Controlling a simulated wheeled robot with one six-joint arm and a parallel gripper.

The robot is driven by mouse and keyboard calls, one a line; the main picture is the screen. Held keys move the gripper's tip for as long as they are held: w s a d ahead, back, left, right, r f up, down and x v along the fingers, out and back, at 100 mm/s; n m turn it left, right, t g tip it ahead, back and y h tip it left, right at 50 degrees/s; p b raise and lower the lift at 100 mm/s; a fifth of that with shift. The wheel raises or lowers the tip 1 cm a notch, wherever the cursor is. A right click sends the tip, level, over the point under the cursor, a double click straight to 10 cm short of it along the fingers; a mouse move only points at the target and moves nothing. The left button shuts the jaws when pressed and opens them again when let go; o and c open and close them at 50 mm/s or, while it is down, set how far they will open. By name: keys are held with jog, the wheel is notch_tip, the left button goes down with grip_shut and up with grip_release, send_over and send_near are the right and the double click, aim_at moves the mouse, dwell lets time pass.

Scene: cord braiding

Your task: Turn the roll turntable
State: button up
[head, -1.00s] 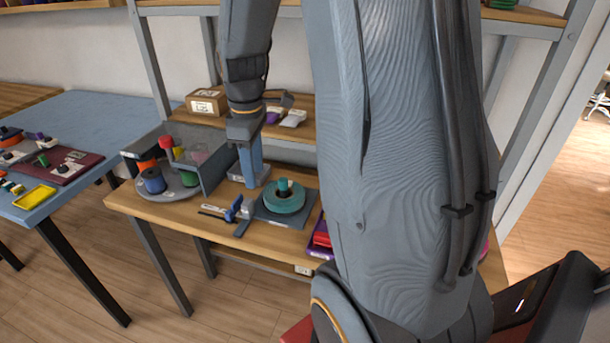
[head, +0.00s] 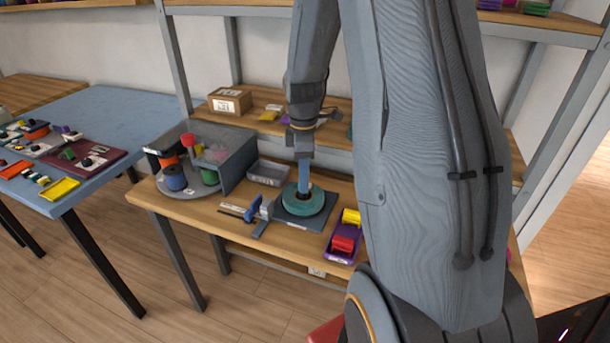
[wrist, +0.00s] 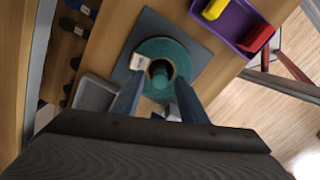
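The roll turntable appears to be the round grey disc (head: 192,191) at the left of the wooden workbench, partly inside grey walls. It carries a blue roll (head: 175,178), a green roll (head: 210,176), an orange roll and a red piece. My gripper (head: 303,182) is to its right, over a teal ring (head: 290,205) on a dark square plate. In the wrist view my gripper (wrist: 158,102) is open, its two fingers apart at the near side of the teal ring (wrist: 185,50) and its green centre post (wrist: 160,72). I cannot tell whether the fingers touch the ring.
A purple bin (head: 340,256) with red and yellow pieces is to the right. A cardboard box (head: 229,102) sits on the shelf behind. A blue table (head: 110,110) stands left.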

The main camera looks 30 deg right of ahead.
jog(key=shift+f, duration=0.2)
jog(key=shift+c, duration=0.4)
grip_shut()
jog(key=shift+r+m, duration=0.1)
jog(key=shift+m, duration=0.6)
jog(key=shift+w+m+p, duration=0.1)
jog(key=shift+m+p, duration=0.8)
jog(key=shift+m, duration=1.2)
jog(key=shift+m+p, duration=0.55)
jog(key=shift+m, duration=2.35)
jog(key=shift+w+r+m+p, duration=0.1)
jog(key=shift+m+p, duration=0.1)
jog(key=shift+m, duration=1.45)
jog(key=shift+w+m+p, duration=0.1)
jog(key=shift+m+p, duration=0.1)
jog(key=shift+m, duration=1.45)
jog(key=shift+a+m, duration=0.1)
jog(key=shift+m, duration=2.9)
